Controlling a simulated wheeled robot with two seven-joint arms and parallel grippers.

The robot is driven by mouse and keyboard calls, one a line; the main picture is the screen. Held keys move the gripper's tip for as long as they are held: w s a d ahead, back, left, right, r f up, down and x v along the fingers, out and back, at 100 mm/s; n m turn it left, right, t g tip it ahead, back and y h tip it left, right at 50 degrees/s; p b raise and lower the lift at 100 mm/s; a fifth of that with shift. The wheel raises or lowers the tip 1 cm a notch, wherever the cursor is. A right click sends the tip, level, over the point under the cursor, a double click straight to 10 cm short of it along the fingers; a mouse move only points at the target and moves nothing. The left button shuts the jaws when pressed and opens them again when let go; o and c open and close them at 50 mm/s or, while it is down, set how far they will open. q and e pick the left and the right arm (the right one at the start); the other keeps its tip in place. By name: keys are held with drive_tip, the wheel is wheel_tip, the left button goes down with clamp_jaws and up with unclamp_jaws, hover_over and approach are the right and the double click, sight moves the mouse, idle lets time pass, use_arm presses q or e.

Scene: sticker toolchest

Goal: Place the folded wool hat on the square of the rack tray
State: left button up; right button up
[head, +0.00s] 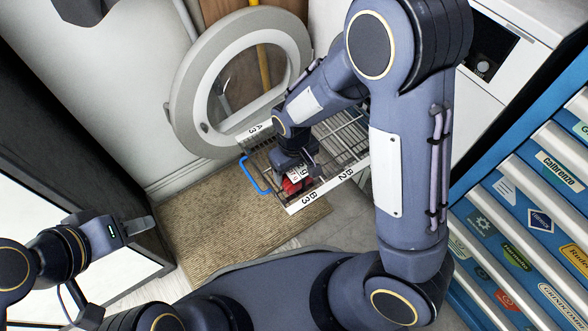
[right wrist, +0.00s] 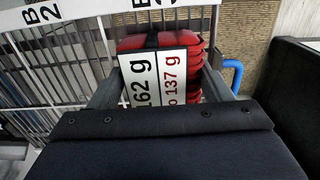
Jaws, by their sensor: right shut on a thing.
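The folded wool hat, a red layered bundle (right wrist: 160,42) with a dark band and a white tag reading "162 g" and "137 g", is between the two fingers of my right gripper (right wrist: 160,80). In the head view the red hat (head: 291,186) shows under my right gripper (head: 298,180), which is shut on it. The wire rack tray (head: 342,141) has labels A3, B2 and B3; the hat is over its near-left part, by B3. Whether the hat touches the wires is hidden. My left gripper (head: 140,226) is far left, away from the tray; its finger gap is unclear.
A blue handle (head: 254,174) is at the tray's left side. A round white door (head: 240,80) stands open behind it. A woven mat (head: 225,220) lies on the floor. A blue tool chest (head: 530,210) with stickered drawers is on the right. A dark cabinet (head: 70,150) is left.

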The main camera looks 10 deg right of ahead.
drive_tip(key=o, duration=0.6)
drive_tip(key=shift+f, duration=0.15)
drive_tip(key=o, duration=0.5)
drive_tip(key=shift+c, duration=0.2)
wheel_tip(320, 180, up, 12)
drive_tip(key=r+p, duration=0.1)
drive_tip(key=p, duration=0.4)
drive_tip(key=s+d+r+m+t+y, duration=0.2)
drive_tip(key=s+d+r, duration=0.3)
drive_tip(key=s+r, duration=0.1)
drive_tip(key=s+d+r+m+t+y, duration=0.1)
drive_tip(key=s+d+r+m+t, duration=0.2)
drive_tip(key=s, duration=0.6)
wheel_tip(320, 180, up, 3)
drive_tip(key=shift+s+d+r+m+t+y, duration=0.15)
drive_tip(key=shift+d+m+t+y, duration=0.2)
drive_tip(key=shift+d, duration=0.6)
